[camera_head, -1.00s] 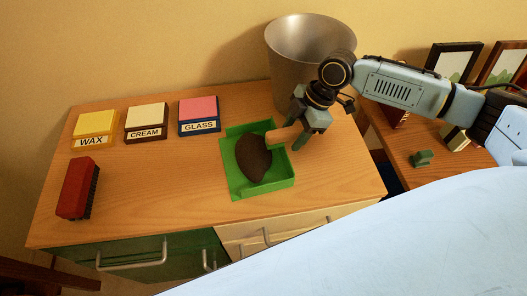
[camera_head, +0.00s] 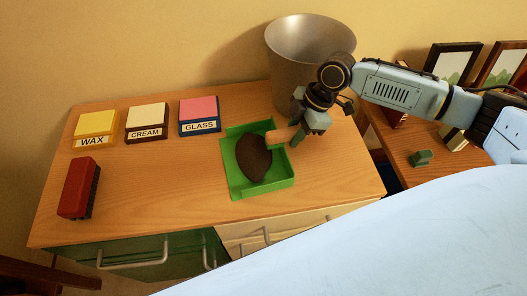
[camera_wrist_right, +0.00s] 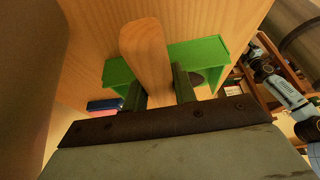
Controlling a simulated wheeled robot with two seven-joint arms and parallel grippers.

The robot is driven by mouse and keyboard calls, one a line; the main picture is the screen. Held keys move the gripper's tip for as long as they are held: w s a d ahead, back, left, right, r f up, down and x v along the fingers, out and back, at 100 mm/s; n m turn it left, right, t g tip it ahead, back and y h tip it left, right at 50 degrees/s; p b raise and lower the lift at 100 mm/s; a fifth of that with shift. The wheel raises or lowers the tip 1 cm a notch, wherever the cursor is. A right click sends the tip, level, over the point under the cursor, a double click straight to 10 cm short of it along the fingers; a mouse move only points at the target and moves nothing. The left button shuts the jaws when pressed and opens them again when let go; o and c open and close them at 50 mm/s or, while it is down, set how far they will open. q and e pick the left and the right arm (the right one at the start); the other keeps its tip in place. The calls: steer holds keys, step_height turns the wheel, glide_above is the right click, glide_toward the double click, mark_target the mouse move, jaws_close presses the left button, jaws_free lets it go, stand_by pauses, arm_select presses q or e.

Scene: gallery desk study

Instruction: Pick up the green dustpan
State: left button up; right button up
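The green dustpan (camera_head: 234,179) lies on the wooden desk top with a dark brown lump (camera_head: 252,158) in it. A pale wooden handle (camera_head: 281,136) sticks up at its right side. My right gripper (camera_head: 303,133) is at this handle. In the right wrist view the handle (camera_wrist_right: 145,45) stands between the two fingers of my right gripper (camera_wrist_right: 160,88), which look closed against its sides. The dustpan's green wall (camera_wrist_right: 200,50) shows behind them. Part of the handle is hidden by the gripper. My left gripper is not in view.
A metal bin (camera_head: 300,55) stands close behind the dustpan and my right gripper. Tins marked WAX (camera_head: 96,123), CREAM (camera_head: 147,117) and GLASS (camera_head: 199,109) line the back. A red brush (camera_head: 76,187) lies at left. The desk's middle is clear.

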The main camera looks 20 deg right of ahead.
jaws_close()
stand_by(1.0)
